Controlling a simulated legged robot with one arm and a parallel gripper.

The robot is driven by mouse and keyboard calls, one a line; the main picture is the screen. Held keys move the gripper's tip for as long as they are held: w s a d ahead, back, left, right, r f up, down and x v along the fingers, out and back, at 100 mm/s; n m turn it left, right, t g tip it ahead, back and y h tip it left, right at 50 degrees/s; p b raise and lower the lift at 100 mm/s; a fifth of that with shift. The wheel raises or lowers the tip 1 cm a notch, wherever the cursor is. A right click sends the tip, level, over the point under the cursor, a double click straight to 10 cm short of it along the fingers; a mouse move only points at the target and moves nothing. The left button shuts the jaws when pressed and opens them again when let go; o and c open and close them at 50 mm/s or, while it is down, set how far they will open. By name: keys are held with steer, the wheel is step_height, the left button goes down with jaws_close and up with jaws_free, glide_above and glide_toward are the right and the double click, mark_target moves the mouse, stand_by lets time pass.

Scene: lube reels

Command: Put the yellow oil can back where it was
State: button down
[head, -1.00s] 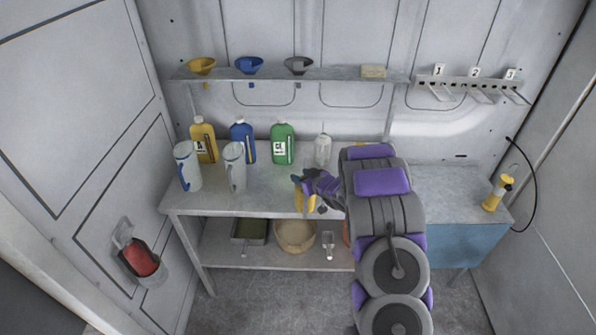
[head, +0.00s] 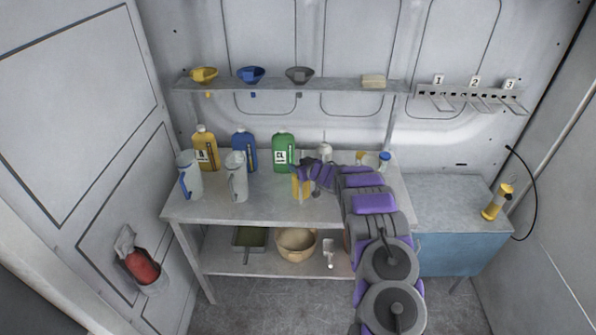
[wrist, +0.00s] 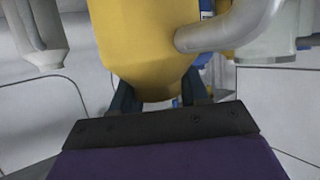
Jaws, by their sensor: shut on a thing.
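My gripper (head: 306,172) is shut on the yellow oil can (head: 300,188), which shows over the tabletop, in front of the green bottle. My arm and gripper hide part of the can in the head view. In the wrist view the can's yellow body (wrist: 150,45) fills the upper middle, with a grey tube-like part (wrist: 232,30) at its right. The dark fingers (wrist: 160,100) sit on either side of its lower end. I cannot tell whether the can touches the table (head: 265,208).
Yellow (head: 206,150), blue (head: 244,150) and green (head: 284,152) bottles stand at the back, with two pale jugs (head: 189,176) (head: 237,177) in front. Funnels (head: 251,75) line the shelf (head: 335,83). A yellow pump (head: 497,202) stands right.

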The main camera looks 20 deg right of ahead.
steer(key=shift+w+d+r, duration=0.1)
steer(key=shift+w, duration=0.25)
step_height(320, 180, down, 4)
steer(key=shift+r, duration=0.15)
steer(key=c, duration=0.6)
jaws_free()
steer(key=shift+o, duration=0.2)
steer(key=v, duration=1.2)
steer(key=shift+b, duration=0.3)
